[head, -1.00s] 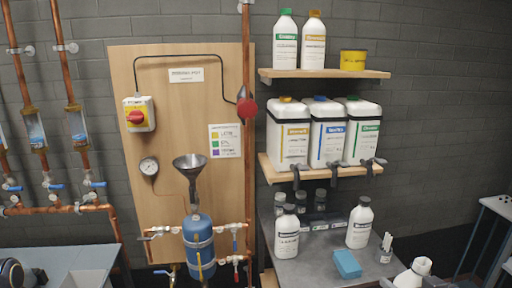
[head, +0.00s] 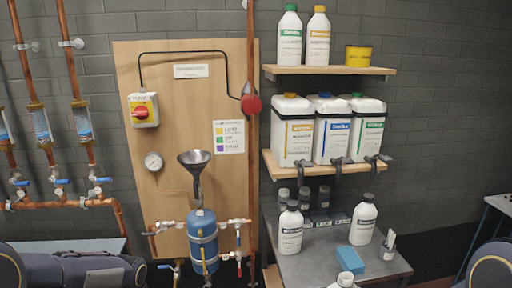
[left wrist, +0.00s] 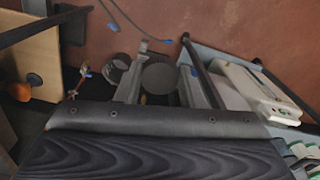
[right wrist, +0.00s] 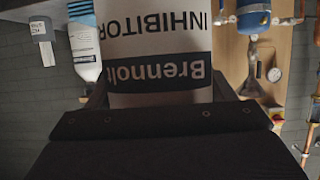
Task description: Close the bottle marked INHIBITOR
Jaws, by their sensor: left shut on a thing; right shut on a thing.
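The white bottle marked INHIBITOR (right wrist: 155,45) fills the top of the right wrist view, its label upside down there. My right gripper (right wrist: 157,95) is shut on it. In the head view a white bottle top (head: 346,279), seemingly this one, shows at the bottom edge; its neck looks uncapped. My left gripper (left wrist: 160,92) is shut on a dark round piece (left wrist: 160,78) that looks like a cap, seen between the fingers in the left wrist view. Both grippers are out of the head view; only my arms show at its lower corners.
Shelves with canisters (head: 292,135) hang above. A funnel (head: 195,160) sits over the blue vessel (head: 203,242) at the left.

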